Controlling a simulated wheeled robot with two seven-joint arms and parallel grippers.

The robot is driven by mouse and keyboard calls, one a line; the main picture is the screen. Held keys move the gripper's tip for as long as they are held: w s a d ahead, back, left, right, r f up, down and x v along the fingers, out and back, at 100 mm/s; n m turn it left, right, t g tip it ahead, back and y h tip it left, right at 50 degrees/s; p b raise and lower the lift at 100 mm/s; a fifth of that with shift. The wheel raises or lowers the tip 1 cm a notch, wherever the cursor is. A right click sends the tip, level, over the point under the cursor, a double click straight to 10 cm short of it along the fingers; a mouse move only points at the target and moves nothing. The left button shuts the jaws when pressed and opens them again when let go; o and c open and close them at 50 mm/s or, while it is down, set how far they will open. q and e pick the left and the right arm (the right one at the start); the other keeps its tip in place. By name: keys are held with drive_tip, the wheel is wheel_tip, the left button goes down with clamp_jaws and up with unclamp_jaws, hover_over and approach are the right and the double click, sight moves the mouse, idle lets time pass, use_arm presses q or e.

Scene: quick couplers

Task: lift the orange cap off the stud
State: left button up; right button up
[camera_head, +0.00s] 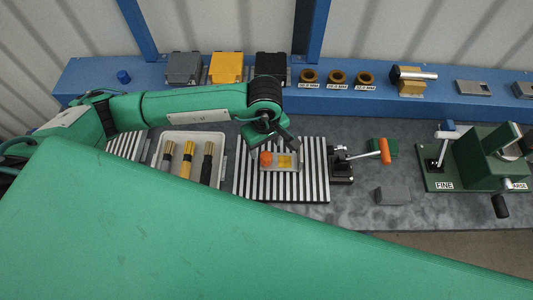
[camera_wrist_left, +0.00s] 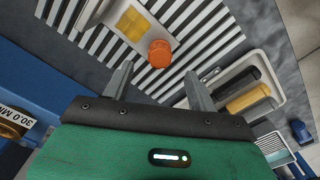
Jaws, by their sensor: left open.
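The orange cap (camera_head: 265,158) sits at the left end of a small light-grey block (camera_head: 296,167), beside a yellow square (camera_head: 285,161). The block is on a black-and-white striped plate (camera_head: 248,185). In the left wrist view the cap (camera_wrist_left: 160,53) shows as a round orange knob; any stud under it is hidden. My left gripper (camera_wrist_left: 159,69) is open and empty. Its two fingers point toward the cap, which shows between and just beyond the fingertips, apart from both. In the head view the left gripper (camera_head: 273,140) hangs just above the cap. My right gripper is not in view.
A tray (camera_head: 158,181) with black and yellow handled tools stands left of the plate. A toggle clamp (camera_head: 341,170) with an orange handle stands at its right. A grey block (camera_head: 393,195) and a green fixture (camera_head: 470,165) lie farther right. A blue shelf (camera_head: 225,94) runs behind.

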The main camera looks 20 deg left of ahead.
sight(266, 155)
use_arm(q)
drive_tip(key=shift+s+f+p, duration=0.1)
drive_tip(key=shift+f+p, duration=0.5)
drive_tip(key=shift+p, duration=0.2)
wheel_tip(266, 155, down, 3)
drive_tip(key=shift+f+p, duration=0.1)
drive_tip(key=shift+p, duration=0.65)
drive_tip(key=shift+f, duration=0.3)
drive_tip(key=c, duration=1.1)
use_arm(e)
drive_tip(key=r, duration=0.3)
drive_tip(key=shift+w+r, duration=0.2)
